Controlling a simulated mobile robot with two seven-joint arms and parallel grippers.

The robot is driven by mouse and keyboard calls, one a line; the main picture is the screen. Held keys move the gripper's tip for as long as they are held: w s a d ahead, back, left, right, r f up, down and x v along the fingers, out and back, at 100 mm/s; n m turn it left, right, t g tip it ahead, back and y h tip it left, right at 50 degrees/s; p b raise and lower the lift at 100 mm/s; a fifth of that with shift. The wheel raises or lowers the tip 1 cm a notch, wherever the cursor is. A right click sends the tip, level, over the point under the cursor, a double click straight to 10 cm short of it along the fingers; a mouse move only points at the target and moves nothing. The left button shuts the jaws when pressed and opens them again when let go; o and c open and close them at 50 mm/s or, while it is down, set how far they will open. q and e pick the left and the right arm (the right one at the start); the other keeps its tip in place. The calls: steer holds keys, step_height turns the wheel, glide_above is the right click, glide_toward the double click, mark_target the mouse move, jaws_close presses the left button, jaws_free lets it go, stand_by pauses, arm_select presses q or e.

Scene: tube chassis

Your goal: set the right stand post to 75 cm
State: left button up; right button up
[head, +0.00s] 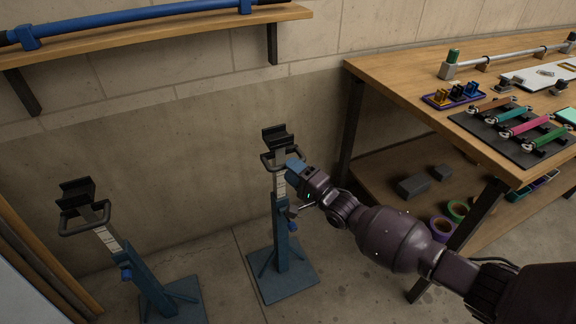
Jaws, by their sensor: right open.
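The right stand (281,235) is a blue steel post on a square base plate, with a pale inner post carrying a printed scale (280,184), a loop handle and a black cradle (275,139) on top. A blue knob (293,225) sits on its right side near the top of the outer tube. My right gripper (293,170) is open beside the inner post, just below the right end of the handle. I cannot tell whether it touches the handle, and the scale numbers are too small to read. My left gripper is not in view.
A similar left stand (130,262) stands at lower left. A wall shelf (160,31) holds a long blue tube above. A wooden workbench (400,75) with tools and a lower shelf is at right. The floor between the stands is clear.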

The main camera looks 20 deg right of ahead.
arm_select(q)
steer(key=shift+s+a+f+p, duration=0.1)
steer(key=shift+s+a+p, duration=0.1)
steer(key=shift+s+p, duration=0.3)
arm_select(e)
steer(key=v, duration=0.8)
steer(key=shift+s, duration=0.2)
steer(key=shift+s+d, duration=0.1)
